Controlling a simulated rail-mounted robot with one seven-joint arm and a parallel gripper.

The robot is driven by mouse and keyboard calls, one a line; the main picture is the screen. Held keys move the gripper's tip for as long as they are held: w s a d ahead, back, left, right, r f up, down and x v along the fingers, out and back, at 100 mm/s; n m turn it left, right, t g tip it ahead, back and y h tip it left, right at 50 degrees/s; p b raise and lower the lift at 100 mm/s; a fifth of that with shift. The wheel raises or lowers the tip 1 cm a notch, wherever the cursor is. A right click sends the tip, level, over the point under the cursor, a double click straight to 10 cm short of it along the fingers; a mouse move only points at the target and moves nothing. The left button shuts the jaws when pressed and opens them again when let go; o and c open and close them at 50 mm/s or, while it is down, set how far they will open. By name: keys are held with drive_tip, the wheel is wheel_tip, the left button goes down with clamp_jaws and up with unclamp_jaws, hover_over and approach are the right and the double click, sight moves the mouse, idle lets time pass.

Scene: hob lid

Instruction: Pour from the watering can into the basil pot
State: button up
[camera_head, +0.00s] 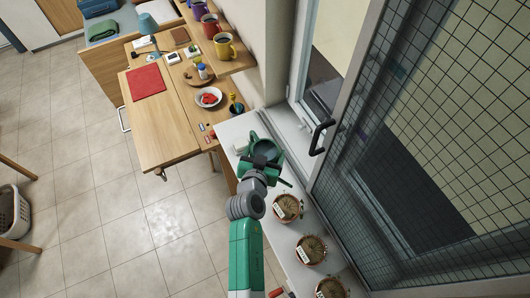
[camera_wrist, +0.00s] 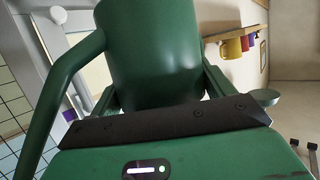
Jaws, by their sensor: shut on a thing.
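The green watering can (camera_wrist: 155,45) fills the upper middle of the wrist view. My gripper (camera_wrist: 160,95) is shut on its body, with a finger on each side. A curved green tube of the can (camera_wrist: 62,85) runs down the left of that view. In the head view, my gripper (camera_head: 264,158) holds the can over the white sill, beyond the row of pots. I cannot tell the can's tilt. Three brown pots with white labels, the far pot (camera_head: 288,208), middle pot (camera_head: 311,250) and near pot (camera_head: 331,288), stand on the sill. The labels are too small to read, so I cannot tell which is basil.
The window frame with a black handle (camera_head: 320,137) and a wire-mesh pane (camera_head: 430,120) rise right of the sill (camera_head: 235,128). A wooden table (camera_head: 160,135) with a red cloth, a plate and small items stands at the left. Mugs line a shelf above it.

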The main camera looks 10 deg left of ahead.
sight(265, 150)
drive_tip(key=shift+w+a+f+m+t+b, duration=0.15)
drive_tip(key=shift+f+t+b, duration=0.2)
drive_tip(key=shift+b, duration=0.8)
drive_tip(key=shift+d+f+m+t+b, duration=0.15)
drive_tip(key=shift+f+t+b, duration=0.15)
drive_tip(key=shift+b, duration=0.8)
idle(1.2)
drive_tip(key=shift+a+r+m+t+y+b, duration=0.15)
drive_tip(key=shift+r+m+t+y+b, duration=0.4)
drive_tip(key=shift+r+b, duration=0.85)
idle(0.7)
drive_tip(key=shift+r+m+t+b, duration=0.85)
drive_tip(key=shift+r+b, duration=0.25)
drive_tip(key=shift+b, duration=0.5)
idle(0.9)
